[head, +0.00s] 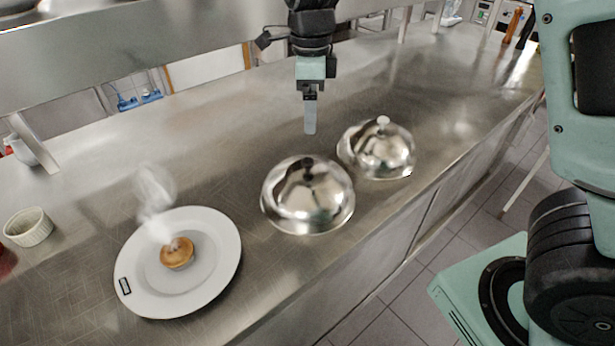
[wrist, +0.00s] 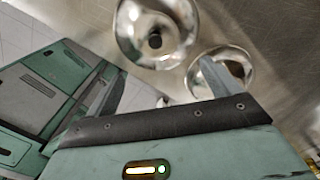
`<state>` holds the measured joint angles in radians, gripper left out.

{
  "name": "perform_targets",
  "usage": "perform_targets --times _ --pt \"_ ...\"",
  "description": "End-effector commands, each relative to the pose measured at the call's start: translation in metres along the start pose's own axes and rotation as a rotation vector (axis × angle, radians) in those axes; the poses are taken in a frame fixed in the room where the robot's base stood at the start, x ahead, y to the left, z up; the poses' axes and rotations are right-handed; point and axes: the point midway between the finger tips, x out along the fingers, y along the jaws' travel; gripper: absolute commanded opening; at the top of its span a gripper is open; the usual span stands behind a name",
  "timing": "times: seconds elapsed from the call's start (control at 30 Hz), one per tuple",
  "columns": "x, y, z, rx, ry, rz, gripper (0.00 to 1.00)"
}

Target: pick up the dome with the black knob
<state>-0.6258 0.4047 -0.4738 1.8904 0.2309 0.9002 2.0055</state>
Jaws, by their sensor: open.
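The shiny metal dome with the black knob (head: 285,203) sits on the steel counter in the middle of the head view. In the wrist view this dome (wrist: 135,50) is at the top centre, its dark knob (wrist: 155,41) seen from above. My gripper (head: 310,128) is above the counter, behind the dome in the head view and apart from it. In the wrist view the two fingers of my gripper (wrist: 161,70) are spread, with nothing held between them. A second metal dome (head: 373,160) with a pale knob stands close behind to the right, partly covered by a finger in the wrist view.
A white plate (head: 222,262) with a steaming round pastry (head: 177,252) lies at the front left of the steel counter (head: 90,205). A small ribbed white dish (head: 28,227) is at far left. Both domes stand near the counter's front edge. A shelf overhangs the back.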

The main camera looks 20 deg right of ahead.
Motion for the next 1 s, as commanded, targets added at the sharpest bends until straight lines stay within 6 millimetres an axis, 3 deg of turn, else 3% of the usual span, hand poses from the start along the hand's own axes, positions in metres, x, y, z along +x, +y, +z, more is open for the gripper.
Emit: perform_targets --times 0.33,0.67,1.0 --pt "0.070 0.001 -0.001 -0.002 0.003 0.003 0.89" --pt "0.096 0.004 0.001 -0.003 0.002 0.003 0.89" --pt "0.138 0.009 0.004 -0.001 0.000 0.001 0.89"
